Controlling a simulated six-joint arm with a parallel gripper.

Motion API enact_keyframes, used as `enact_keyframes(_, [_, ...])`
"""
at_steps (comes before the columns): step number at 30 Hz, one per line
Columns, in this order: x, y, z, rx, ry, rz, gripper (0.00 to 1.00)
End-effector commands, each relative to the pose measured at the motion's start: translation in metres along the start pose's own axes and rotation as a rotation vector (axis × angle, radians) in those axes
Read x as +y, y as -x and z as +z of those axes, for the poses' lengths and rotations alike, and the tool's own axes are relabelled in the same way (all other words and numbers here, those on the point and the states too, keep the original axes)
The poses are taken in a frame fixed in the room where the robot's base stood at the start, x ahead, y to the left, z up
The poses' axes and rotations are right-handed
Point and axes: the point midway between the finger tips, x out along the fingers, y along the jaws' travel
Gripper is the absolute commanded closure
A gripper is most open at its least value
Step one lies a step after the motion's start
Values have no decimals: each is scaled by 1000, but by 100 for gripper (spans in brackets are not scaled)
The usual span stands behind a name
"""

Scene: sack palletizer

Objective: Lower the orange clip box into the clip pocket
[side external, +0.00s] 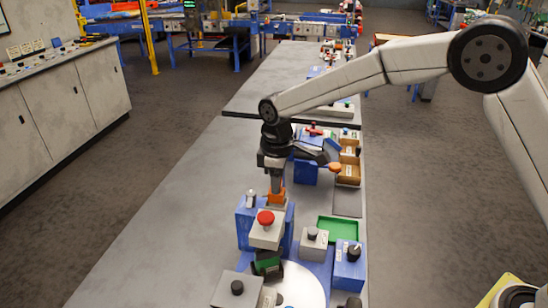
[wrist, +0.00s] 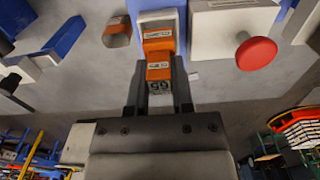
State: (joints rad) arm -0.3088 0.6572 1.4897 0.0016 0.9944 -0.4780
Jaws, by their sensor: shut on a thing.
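In the side external view, my gripper (side external: 276,186) points down at the near part of the long grey bench. It is shut on the orange clip box (side external: 277,196), behind a box with a red button. In the wrist view, the two fingers of my gripper (wrist: 158,78) stand either side of the orange clip box (wrist: 159,71), which has a pale label. Just beyond it in that view is another orange, labelled face (wrist: 158,44) within a pale and blue surround. I cannot tell whether this is the clip pocket, or whether the box touches it.
The red mushroom button (side external: 265,217) stands close in front of my gripper and also shows in the wrist view (wrist: 256,53). A blue block (side external: 245,223), a grey knob box (side external: 313,243) and a green tray (side external: 338,229) crowd the area. The bench's left side (side external: 190,210) is clear.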

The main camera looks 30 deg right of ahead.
Motion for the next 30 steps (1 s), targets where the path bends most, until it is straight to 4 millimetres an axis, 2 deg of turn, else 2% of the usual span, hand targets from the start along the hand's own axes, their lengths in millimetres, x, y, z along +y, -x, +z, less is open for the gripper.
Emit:
enact_keyframes(17, [0,-1,0,1,0,0,100])
enact_keyframes(30, [0,-9,0,1,0,0,100])
